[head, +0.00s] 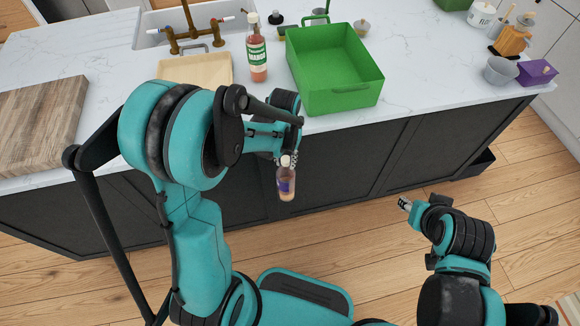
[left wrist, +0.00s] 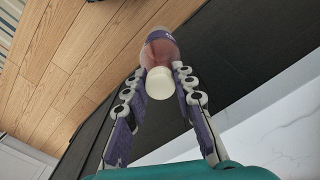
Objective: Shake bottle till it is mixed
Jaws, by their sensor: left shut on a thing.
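A small bottle (head: 286,184) with a pale cap and a purple label hangs in front of the dark cabinet in the head view. My left gripper (head: 289,158) is shut on it near the cap, and the bottle is roughly upright. In the left wrist view the bottle (left wrist: 158,50) sits between the two fingers (left wrist: 159,78), its pale cap toward the camera and reddish contents showing. Whether the contents are mixed I cannot tell. My right gripper (head: 405,203) is low over the floor at the right, empty; its finger opening is too small to judge.
A green bin (head: 345,98) stands on the white counter near its front edge. A mango-labelled bottle (head: 257,56) stands left of it, beside a beige tray (head: 196,70). A wooden board (head: 40,122) lies at the left. The dark cabinet front (head: 345,165) is close behind the held bottle.

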